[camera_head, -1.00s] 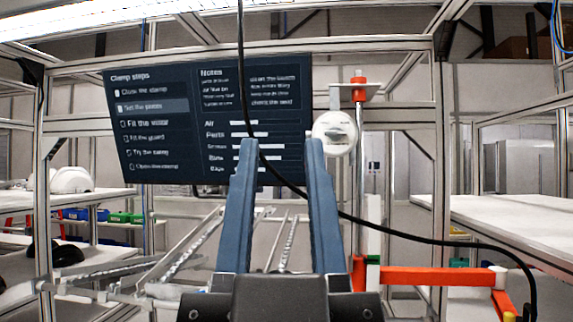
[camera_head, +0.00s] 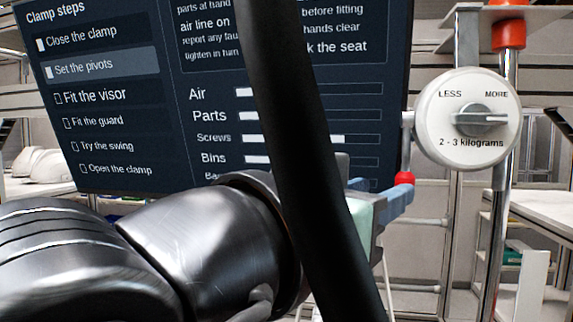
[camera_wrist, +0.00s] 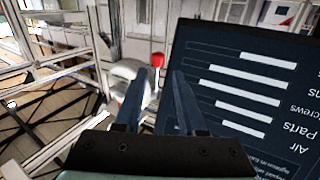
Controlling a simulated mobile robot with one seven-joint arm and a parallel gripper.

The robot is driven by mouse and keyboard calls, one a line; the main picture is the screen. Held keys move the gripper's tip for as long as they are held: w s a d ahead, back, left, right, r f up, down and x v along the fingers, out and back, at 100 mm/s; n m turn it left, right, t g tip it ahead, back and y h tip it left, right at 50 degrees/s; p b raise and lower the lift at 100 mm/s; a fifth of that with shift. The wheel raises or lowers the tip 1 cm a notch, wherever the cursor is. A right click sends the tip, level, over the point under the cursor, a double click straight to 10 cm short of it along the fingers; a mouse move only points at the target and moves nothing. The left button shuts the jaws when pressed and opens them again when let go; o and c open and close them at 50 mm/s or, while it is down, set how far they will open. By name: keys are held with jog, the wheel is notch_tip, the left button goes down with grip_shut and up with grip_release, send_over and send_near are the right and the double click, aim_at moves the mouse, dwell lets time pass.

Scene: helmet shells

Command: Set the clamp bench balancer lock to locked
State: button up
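The balancer is a white round housing (camera_head: 467,120) at upper right in the head view, marked LESS, MORE and "2 - 3 kilograms", with a grey knob (camera_head: 480,119) pointing right. A small red-tipped lever (camera_head: 404,178) hangs at its lower left; I cannot read its lock setting. My gripper (camera_head: 398,197) comes from the left, its blue fingertips beside the red tip. In the wrist view my gripper (camera_wrist: 162,74) has its fingers apart with nothing between them; the red tip (camera_wrist: 158,58) appears just beyond, and the white housing (camera_wrist: 130,70) is partly behind the left finger.
A dark screen (camera_head: 110,130) stands behind my arm at left. A thick black cable (camera_head: 300,150) crosses the head view in front. A metal post with a red collar (camera_head: 509,33) is right of the balancer. White shelves (camera_head: 545,215) are at far right.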

aim_at(406, 179)
jog(key=p+x, duration=0.4)
jog(key=x, duration=0.7)
jog(key=shift+s+d+r, duration=0.1)
jog(key=shift+d, duration=0.1)
grip_shut()
dwell(1.0)
